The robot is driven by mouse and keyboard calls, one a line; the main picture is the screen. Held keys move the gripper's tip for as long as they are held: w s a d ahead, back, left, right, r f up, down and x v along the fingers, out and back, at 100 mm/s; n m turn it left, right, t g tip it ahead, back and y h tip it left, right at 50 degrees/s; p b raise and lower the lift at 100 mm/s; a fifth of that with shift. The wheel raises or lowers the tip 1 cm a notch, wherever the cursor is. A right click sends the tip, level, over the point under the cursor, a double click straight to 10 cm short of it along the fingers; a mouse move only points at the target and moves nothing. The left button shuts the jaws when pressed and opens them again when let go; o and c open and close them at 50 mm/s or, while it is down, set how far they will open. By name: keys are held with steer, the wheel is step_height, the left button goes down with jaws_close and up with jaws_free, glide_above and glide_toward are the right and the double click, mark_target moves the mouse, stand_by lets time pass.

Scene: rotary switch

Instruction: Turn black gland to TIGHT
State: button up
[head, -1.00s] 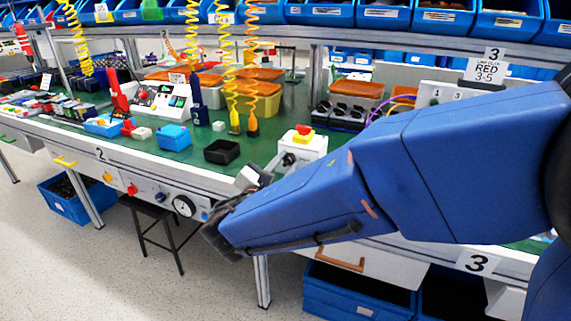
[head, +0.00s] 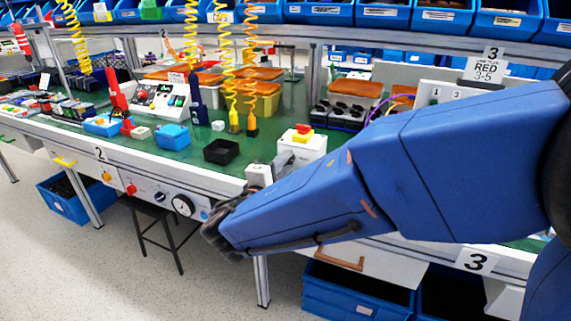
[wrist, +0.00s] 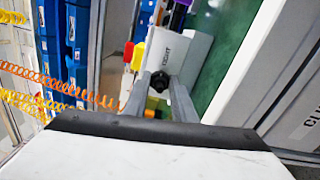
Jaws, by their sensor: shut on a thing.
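In the wrist view the black gland (wrist: 160,80) is a small dark knob on the face of a white box. My gripper (wrist: 161,84) is shut on it, with one grey finger on each side. A sideways word, apparently TIGHT, is printed on the white box (wrist: 184,51) just beyond the gland. The gland's pointing direction is too small to tell. In the head view the white box (head: 309,146) stands at the bench's front edge, and my arm hides its lower part and the gland.
A red and yellow button (head: 302,132) tops the white box. A black tray (head: 221,152) and a blue box (head: 173,137) sit left of it on the green bench top (head: 190,158). Coiled hoses (head: 234,80) hang behind.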

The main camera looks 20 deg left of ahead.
steer(key=shift+m, duration=0.6)
steer(key=shift+f+m, duration=0.1)
steer(key=shift+m, duration=0.2)
steer(key=o, duration=1.1)
steer(key=shift+s, duration=0.1)
steer(key=s, duration=0.5)
steer(key=s+a, duration=0.1)
steer(key=s, duration=1.1)
steer(key=shift+s+a, duration=0.15)
steer(key=shift+s, duration=0.1)
